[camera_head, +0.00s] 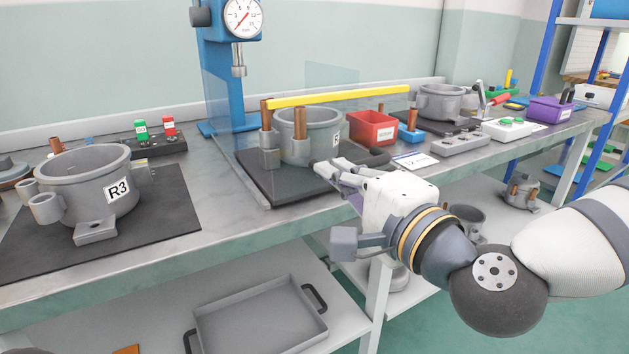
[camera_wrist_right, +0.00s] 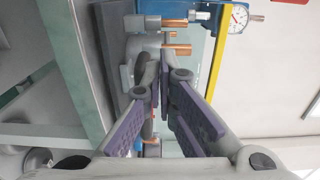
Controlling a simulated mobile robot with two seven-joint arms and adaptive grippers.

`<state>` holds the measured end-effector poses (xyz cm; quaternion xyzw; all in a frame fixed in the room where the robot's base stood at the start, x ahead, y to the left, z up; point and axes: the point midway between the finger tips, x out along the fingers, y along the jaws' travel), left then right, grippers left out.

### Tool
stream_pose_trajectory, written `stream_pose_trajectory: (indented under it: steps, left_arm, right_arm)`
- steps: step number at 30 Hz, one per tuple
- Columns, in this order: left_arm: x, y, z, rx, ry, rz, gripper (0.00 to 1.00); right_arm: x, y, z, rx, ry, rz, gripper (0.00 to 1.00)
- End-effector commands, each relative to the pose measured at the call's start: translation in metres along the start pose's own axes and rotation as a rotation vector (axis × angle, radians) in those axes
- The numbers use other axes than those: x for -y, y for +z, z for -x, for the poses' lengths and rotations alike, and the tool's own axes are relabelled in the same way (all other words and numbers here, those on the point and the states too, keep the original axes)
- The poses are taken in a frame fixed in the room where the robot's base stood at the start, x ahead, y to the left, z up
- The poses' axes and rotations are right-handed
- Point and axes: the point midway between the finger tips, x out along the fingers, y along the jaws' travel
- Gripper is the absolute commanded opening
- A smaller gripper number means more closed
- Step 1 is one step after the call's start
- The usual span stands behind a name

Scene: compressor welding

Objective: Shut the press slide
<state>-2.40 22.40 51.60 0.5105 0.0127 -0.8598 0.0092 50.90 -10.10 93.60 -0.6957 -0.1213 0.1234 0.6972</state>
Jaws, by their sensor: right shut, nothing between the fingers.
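The blue press (camera_head: 222,75) with a dial gauge stands at the back of the bench. In front of it is a dark slide plate (camera_head: 262,180) carrying a grey compressor shell (camera_head: 318,140) with copper tubes. A clear guard with a yellow top bar (camera_head: 340,96) stands beside the shell. A dark rounded handle-like part (camera_head: 378,157) shows at the plate's right side. My right gripper (camera_head: 326,171) is shut and empty at the plate's front right edge. In the right wrist view, the gripper (camera_wrist_right: 165,78) points toward the plate and shell; contact cannot be told. My left gripper is not in view.
Another shell marked R3 (camera_head: 95,185) sits on a dark mat at left. A grey tray (camera_head: 262,318) lies on the lower shelf.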

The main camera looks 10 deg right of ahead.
Motion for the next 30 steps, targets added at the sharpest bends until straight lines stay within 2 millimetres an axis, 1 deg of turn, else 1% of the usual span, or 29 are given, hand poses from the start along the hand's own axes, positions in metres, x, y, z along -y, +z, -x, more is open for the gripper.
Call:
stream_pose_trajectory:
  steps: [1,3,6,9,13,24,26,29,30]
  left_arm:
    - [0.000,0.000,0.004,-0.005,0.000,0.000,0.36]
    - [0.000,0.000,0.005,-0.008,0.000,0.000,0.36]
    - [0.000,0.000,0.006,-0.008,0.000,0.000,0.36]
    - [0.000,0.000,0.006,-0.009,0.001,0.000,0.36]
    - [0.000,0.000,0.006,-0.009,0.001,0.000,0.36]
    - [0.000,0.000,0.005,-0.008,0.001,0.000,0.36]
    - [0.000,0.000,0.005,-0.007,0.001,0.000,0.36]
    - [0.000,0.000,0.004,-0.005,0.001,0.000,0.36]
    - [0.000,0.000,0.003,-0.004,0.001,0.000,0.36]
  right_arm:
    - [0.004,0.001,-0.010,0.000,-0.004,0.004,0.00]
    - [0.006,0.001,-0.024,-0.001,-0.005,0.005,0.00]
    - [0.007,0.001,-0.039,-0.001,-0.006,0.003,0.00]
    - [0.007,0.001,-0.048,0.000,-0.004,0.003,0.00]
    - [0.006,0.001,-0.054,0.000,-0.004,0.003,0.00]
    - [0.006,0.001,-0.056,0.000,-0.004,0.003,0.00]
    - [0.006,0.001,-0.060,0.001,-0.004,0.004,0.00]
    - [0.006,0.001,-0.072,0.000,-0.005,0.004,0.00]
    - [0.005,0.001,-0.079,0.000,-0.004,0.004,0.00]
